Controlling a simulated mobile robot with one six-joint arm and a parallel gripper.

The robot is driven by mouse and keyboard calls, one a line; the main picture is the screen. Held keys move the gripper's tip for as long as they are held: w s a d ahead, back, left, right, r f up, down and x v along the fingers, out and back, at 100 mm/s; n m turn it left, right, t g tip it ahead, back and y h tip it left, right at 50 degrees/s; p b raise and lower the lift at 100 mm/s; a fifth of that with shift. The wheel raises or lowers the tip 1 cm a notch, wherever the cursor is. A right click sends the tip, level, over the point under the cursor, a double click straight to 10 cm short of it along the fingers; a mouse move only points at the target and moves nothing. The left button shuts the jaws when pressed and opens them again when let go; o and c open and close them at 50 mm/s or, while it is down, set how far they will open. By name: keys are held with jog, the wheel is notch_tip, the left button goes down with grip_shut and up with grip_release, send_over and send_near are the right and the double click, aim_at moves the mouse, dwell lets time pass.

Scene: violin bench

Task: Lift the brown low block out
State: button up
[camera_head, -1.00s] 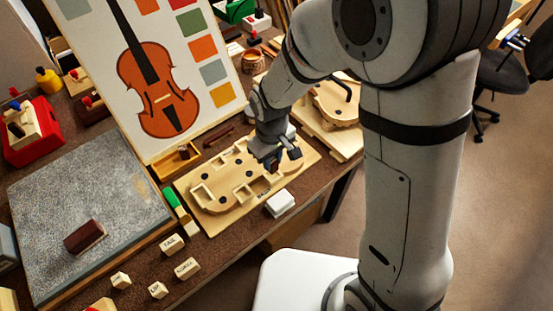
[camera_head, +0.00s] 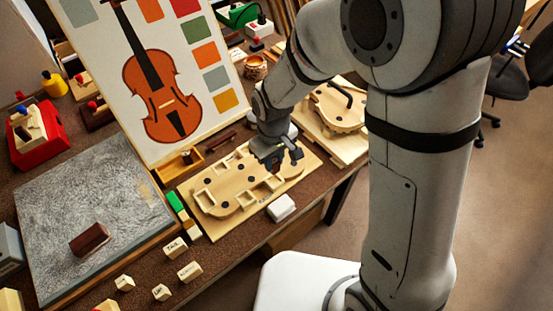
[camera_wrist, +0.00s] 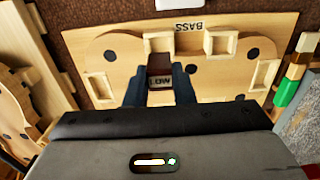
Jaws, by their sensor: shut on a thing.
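The brown low block (camera_wrist: 160,63) shows in the wrist view between the fingers of my gripper (camera_wrist: 160,80). It has a dark brown end and a pale face marked LOW. My gripper is shut on it, over the violin-shaped wooden board (camera_wrist: 122,52). I cannot tell whether the block's bottom is still inside its pocket.
Open pockets (camera_wrist: 220,42) and dark round spots surround the block; BASS is printed by the board's edge. A white box (camera_head: 281,207) lies beside the board. Several lettered blocks (camera_head: 190,271) lie on the bench. A brown block (camera_head: 89,240) rests on the grey slab (camera_head: 60,190).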

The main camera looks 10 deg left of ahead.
jog(key=shift+r+p, duration=2.25)
jog(key=shift+r, duration=1.15)
